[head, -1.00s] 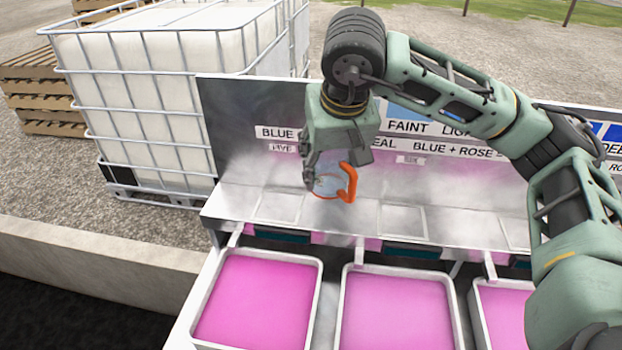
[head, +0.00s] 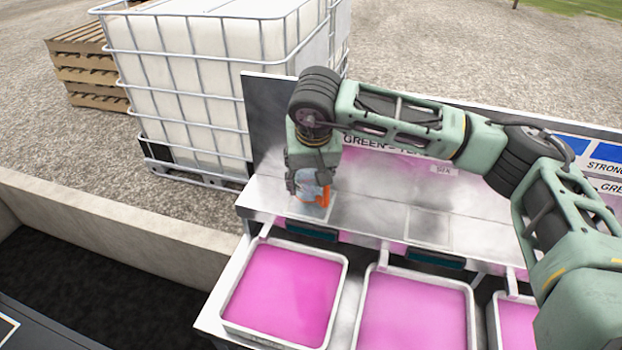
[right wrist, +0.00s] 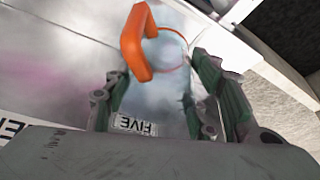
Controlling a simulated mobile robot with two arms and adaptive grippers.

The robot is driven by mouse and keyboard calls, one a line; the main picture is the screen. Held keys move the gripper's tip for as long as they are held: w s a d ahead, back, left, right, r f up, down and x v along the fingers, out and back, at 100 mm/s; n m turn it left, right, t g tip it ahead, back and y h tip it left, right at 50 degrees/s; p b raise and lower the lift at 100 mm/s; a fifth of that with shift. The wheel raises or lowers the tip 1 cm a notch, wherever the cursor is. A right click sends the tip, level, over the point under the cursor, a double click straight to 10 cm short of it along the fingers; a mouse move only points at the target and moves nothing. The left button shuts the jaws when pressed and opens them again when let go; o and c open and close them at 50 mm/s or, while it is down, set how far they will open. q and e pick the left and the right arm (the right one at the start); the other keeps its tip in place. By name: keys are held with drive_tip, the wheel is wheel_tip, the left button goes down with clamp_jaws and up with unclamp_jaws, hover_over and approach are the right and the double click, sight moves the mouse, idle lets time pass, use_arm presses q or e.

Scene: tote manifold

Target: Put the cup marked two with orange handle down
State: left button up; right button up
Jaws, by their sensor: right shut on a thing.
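The clear cup (head: 308,189) with the orange handle (head: 323,197) is in my right gripper (head: 311,181), over the left end of the metal ledge (head: 375,213). Its handle faces right in the head view. The right wrist view shows the handle (right wrist: 137,42) and the see-through cup (right wrist: 163,85) between the two green-padded fingers, which are shut on it. The cup's mark cannot be read. I cannot tell whether its base touches the ledge. My left gripper is not in view.
White-rimmed trays of pink liquid (head: 284,290) stand in front of the ledge. A FIVE label (right wrist: 135,125) shows by the cup in the wrist view. The backboard (head: 266,125) rises behind. A caged white tank (head: 190,85) stands at left. The ledge right of the cup is clear.

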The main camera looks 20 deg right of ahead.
sight(311, 184)
wheel_tip(311, 184, down, 2)
drive_tip(key=shift+d+f+p, duration=0.1)
drive_tip(key=shift+f+p, duration=0.15)
drive_tip(key=shift+p, duration=0.25)
drive_tip(key=shift+f, duration=0.25)
drive_tip(key=shift+f+b, duration=0.2)
drive_tip(key=shift+b, duration=0.2)
drive_tip(key=o, duration=1.2)
drive_tip(key=shift+c, duration=0.2)
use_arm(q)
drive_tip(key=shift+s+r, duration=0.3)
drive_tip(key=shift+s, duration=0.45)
use_arm(e)
drive_tip(key=shift+r, duration=0.1)
drive_tip(key=shift+r+p, duration=0.15)
drive_tip(key=shift+p, duration=0.15)
use_arm(q)
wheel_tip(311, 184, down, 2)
drive_tip(key=b, duration=0.2)
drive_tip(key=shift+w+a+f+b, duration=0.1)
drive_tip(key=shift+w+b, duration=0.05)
drive_tip(key=shift+b, duration=0.15)
use_arm(e)
drive_tip(key=v, duration=1.2)
